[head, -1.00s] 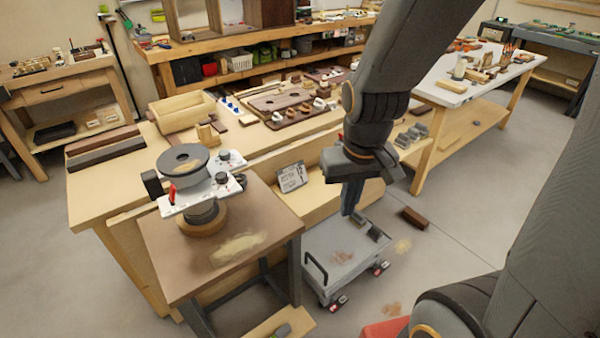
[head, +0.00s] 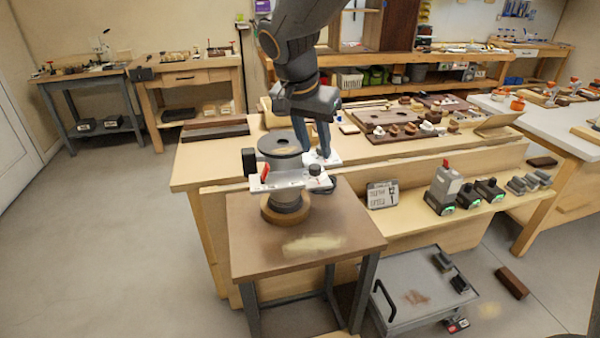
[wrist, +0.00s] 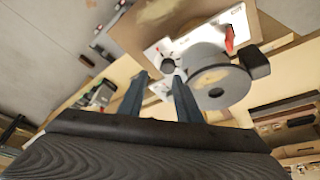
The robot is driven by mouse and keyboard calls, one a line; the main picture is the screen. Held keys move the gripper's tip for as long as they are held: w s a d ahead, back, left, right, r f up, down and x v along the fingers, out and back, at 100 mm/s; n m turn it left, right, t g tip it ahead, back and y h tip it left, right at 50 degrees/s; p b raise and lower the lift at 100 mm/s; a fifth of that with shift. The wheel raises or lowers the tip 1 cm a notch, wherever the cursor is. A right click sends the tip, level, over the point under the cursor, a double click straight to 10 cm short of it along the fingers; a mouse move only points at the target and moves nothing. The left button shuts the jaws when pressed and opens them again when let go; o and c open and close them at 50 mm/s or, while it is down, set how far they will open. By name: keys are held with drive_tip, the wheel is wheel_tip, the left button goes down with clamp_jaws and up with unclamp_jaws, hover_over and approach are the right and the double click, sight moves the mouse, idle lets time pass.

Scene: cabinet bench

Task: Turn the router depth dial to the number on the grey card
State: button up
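The router (head: 283,170) stands upright on the small brown table, with a round dark top, a white plate, a red lever and a black side knob. A small black dial (head: 315,169) sits on the plate's right side; which knob is the depth dial I cannot tell for sure. My gripper (head: 313,152) hangs just behind and above the dial. In the wrist view my gripper (wrist: 160,78) is open, fingers apart and empty, with a black dial (wrist: 168,66) just beyond the tips. The grey card (head: 382,194) leans on the lower bench shelf; its number is too small to read surely.
The brown table (head: 255,245) has a pale dust patch. A long wooden bench (head: 215,170) with boards and parts lies behind. Green-lit devices (head: 443,190) stand on its shelf. A grey cart (head: 425,285) stands at the lower right. Open floor lies to the left.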

sight(315, 166)
drive_tip(key=x, duration=0.2)
drive_tip(key=a+x, duration=0.1)
drive_tip(key=x, duration=0.1)
drive_tip(key=p+x, duration=0.1)
drive_tip(key=x, duration=0.2)
drive_tip(key=shift+w+a+f, duration=0.1)
drive_tip(key=shift+w+a, duration=0.05)
drive_tip(key=shift+w, duration=0.3)
drive_tip(key=shift+c, duration=0.4)
drive_tip(key=c, duration=0.7)
